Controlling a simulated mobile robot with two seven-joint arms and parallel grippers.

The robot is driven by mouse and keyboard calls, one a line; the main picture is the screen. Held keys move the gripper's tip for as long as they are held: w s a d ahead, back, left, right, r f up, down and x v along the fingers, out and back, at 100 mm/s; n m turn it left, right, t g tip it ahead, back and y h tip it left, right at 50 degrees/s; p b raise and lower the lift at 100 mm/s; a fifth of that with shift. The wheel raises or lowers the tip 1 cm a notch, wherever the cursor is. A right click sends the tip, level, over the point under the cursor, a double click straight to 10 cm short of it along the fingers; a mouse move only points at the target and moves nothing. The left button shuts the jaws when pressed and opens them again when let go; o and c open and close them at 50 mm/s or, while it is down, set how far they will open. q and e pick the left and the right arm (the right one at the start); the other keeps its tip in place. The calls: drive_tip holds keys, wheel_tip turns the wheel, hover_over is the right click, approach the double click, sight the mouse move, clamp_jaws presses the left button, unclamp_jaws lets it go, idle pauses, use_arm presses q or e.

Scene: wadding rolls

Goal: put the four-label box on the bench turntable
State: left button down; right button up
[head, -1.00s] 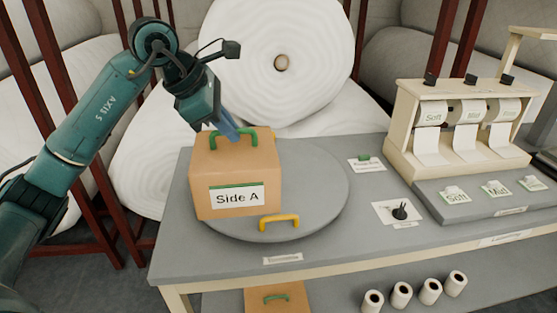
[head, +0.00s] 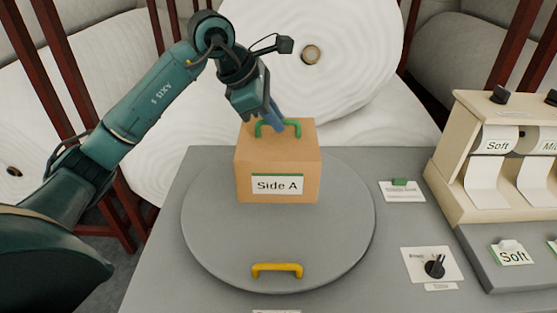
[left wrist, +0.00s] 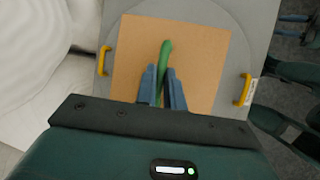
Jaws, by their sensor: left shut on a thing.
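The cardboard box (head: 277,170) has a label reading "Side A" on the face toward me and a green handle (head: 293,127) on top. It is upright over the back part of the grey round turntable (head: 230,245); I cannot tell for sure whether its base touches. My left gripper (head: 274,124) is shut on the green handle. In the left wrist view the blue fingers (left wrist: 162,88) stand on both sides of the handle (left wrist: 165,55), above the box top (left wrist: 205,60). My right gripper is not in view.
A yellow handle (head: 277,270) stands at the turntable's front edge. To the right are a small card with a green piece (head: 401,190), a black knob on a plate (head: 434,266) and a roll dispenser (head: 490,150). Large white rolls (head: 330,60) stand behind the bench.

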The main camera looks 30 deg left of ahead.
sight(270, 139)
use_arm(q)
drive_tip(key=shift+f, duration=3.3)
drive_tip(key=shift+f, duration=0.15)
drive_tip(key=c, duration=1.5)
unclamp_jaws()
drive_tip(key=shift+r+p, duration=0.3)
drive_tip(key=b+v, duration=0.1)
drive_tip(key=v, duration=1.1)
drive_tip(key=shift+s+f, duration=0.1)
drive_tip(key=shift+f, duration=0.05)
